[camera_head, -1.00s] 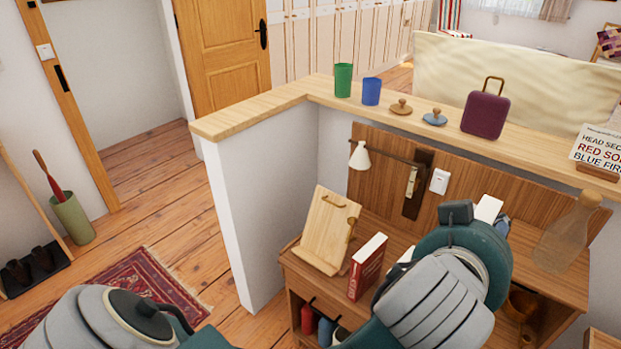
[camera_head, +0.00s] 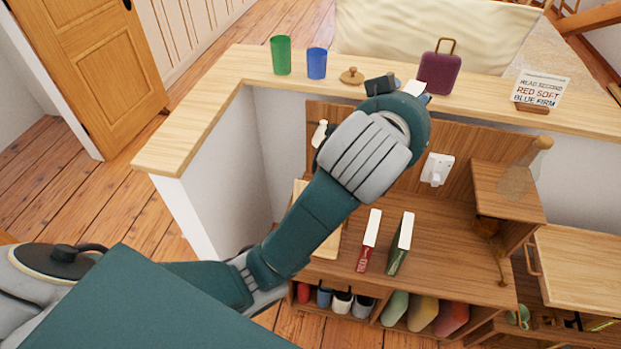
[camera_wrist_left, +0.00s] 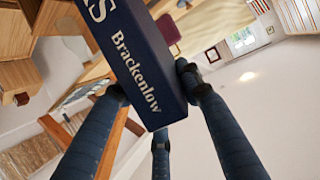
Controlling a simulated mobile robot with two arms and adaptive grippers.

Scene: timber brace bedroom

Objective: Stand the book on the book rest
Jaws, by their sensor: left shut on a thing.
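My left gripper (camera_wrist_left: 155,88) is shut on a dark blue book (camera_wrist_left: 133,52) with "Brackenlow" in pale letters, as the left wrist view shows. In the head view my left arm reaches up across the desk, and its wrist hides the fingers and most or all of that book. The light wooden book rest (camera_head: 329,246) stands on the desk's left part, largely hidden behind my forearm. A red book (camera_head: 368,241) and a green book (camera_head: 400,244) stand on the desk right of it, pale page edges up. My right gripper is out of view.
A wooden ledge (camera_head: 222,88) behind the desk (camera_head: 450,262) bears a green cup (camera_head: 280,56), a blue cup (camera_head: 316,63), a purple case (camera_head: 438,72) and a sign (camera_head: 541,90). A glass bottle (camera_head: 522,170) stands on the raised right shelf. The desk's middle right is clear.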

